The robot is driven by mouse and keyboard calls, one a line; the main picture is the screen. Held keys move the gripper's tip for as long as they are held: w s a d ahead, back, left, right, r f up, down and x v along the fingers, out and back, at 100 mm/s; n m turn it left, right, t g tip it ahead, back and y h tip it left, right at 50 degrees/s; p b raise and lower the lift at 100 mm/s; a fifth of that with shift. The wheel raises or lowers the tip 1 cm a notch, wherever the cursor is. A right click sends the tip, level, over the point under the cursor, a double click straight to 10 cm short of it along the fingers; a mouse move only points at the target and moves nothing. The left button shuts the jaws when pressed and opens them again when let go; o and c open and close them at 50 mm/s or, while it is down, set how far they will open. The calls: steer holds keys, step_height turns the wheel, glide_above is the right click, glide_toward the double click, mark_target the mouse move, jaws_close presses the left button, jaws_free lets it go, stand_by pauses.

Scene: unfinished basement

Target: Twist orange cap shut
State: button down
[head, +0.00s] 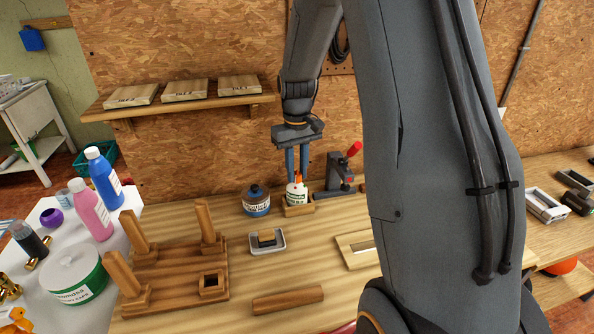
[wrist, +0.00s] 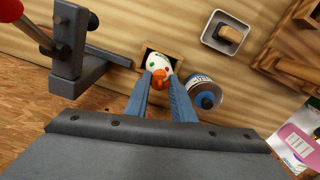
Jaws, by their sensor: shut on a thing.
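The orange cap (wrist: 158,80) sits on top of a white glue bottle (wrist: 157,62) with green and red marks. In the head view the bottle (head: 297,193) stands upright in a small wooden block (head: 299,209) on the workbench. My gripper (head: 297,172) comes down from above with its two blue fingers on either side of the cap. In the wrist view my gripper (wrist: 160,82) is shut on the orange cap. The lower part of the bottle is hidden inside the block.
A blue-lidded jar (head: 256,202) stands close left of the bottle. A red-handled clamp (head: 342,172) stands close right. A metal tray (head: 267,242) and a wooden stool frame (head: 170,265) lie nearer the front. A shelf (head: 180,102) hangs behind.

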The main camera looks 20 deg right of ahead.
steer(key=c, duration=1.5)
jaws_free()
steer(key=shift+r, duration=0.15)
